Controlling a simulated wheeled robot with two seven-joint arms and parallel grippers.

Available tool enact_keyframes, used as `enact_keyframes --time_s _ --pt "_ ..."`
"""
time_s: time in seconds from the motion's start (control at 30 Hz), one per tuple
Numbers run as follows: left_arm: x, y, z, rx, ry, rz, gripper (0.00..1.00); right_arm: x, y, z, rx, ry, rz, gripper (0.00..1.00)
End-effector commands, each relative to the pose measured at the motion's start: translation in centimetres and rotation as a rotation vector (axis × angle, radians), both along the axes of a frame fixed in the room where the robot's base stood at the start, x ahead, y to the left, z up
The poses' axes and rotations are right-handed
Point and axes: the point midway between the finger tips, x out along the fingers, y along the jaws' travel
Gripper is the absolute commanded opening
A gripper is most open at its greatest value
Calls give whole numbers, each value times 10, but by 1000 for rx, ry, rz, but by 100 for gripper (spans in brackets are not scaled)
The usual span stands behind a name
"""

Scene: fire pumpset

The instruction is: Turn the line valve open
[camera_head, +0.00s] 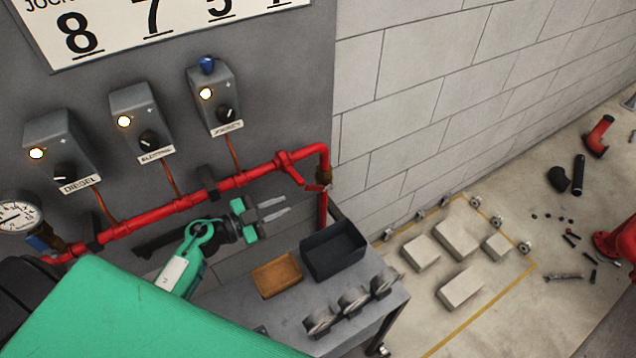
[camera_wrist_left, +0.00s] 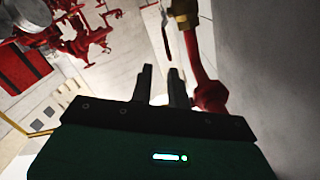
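The line valve shows in the left wrist view as a brass-coloured body (camera_wrist_left: 184,10) on a red pipe, with a thin red lever (camera_wrist_left: 166,42) hanging beside it. In the head view, a small red handle (camera_head: 317,187) shows near the pipe's right-hand bend and looks like this lever. My left gripper (camera_head: 284,206) is left of and a little below that handle, with its fingers pointing right. It also shows in the left wrist view (camera_wrist_left: 161,70), open and empty, with the lever's end ahead of the gap. I cannot tell the exact distance. My right gripper is not in view.
The red pipe (camera_head: 230,183) runs along the grey panel under three control boxes (camera_head: 142,122). Pale blocks (camera_head: 456,240) lie on the floor.

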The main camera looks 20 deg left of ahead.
Motion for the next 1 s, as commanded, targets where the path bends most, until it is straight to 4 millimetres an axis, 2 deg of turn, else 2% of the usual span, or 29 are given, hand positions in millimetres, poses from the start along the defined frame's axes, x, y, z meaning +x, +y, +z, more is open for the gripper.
enact_keyframes --time_s 0.1,0.2,0.47,0.67,1.0 --pt "-3 5 -4 -199 124 15 17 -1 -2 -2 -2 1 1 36" --pt "-6 8 -6 -319 200 19 17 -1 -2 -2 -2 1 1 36" --pt "-2 6 -8 -423 264 20 17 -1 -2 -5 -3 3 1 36" --pt "23 -14 -9 -420 260 19 17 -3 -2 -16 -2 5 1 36" --pt "79 -57 -9 -419 260 19 17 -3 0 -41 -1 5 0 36"
